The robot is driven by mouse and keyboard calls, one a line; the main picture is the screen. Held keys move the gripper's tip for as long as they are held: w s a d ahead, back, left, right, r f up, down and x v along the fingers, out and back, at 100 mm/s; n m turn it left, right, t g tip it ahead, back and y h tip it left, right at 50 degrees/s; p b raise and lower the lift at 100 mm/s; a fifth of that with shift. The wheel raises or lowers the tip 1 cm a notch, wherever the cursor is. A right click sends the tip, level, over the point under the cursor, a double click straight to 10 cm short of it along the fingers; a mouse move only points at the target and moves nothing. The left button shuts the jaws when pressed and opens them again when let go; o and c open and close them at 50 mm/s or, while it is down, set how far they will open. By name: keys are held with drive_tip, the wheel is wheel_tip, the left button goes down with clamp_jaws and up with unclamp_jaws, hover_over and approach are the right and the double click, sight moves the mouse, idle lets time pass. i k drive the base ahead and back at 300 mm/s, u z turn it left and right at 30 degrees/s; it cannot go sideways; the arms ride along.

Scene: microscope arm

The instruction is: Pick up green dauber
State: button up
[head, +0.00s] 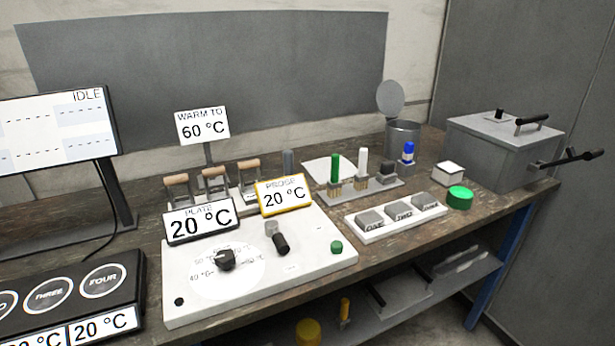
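The green dauber (335,166) stands upright in a grey rack (392,188) near the back of the bench, right of centre. It has a tall green top and a tan, bristle-like lower part. A similar white-topped dauber (362,161) stands to its right in the same rack. A short black piece (386,171) and a blue-topped one (408,151) stand further right. My gripper is not in view.
In front of the rack is a white tray of grey blocks (370,233). A white heating plate unit (300,268) with temperature displays is at front left. A round green pad (460,197), an open metal can (402,135) and a grey box (505,150) are to the right.

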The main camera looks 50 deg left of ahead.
sight(334, 186)
drive_tip(key=u, duration=0.5)
drive_tip(key=i, duration=0.95)
drive_tip(key=u, duration=1.1)
drive_tip(key=i, duration=0.6)
drive_tip(key=u, duration=0.4)
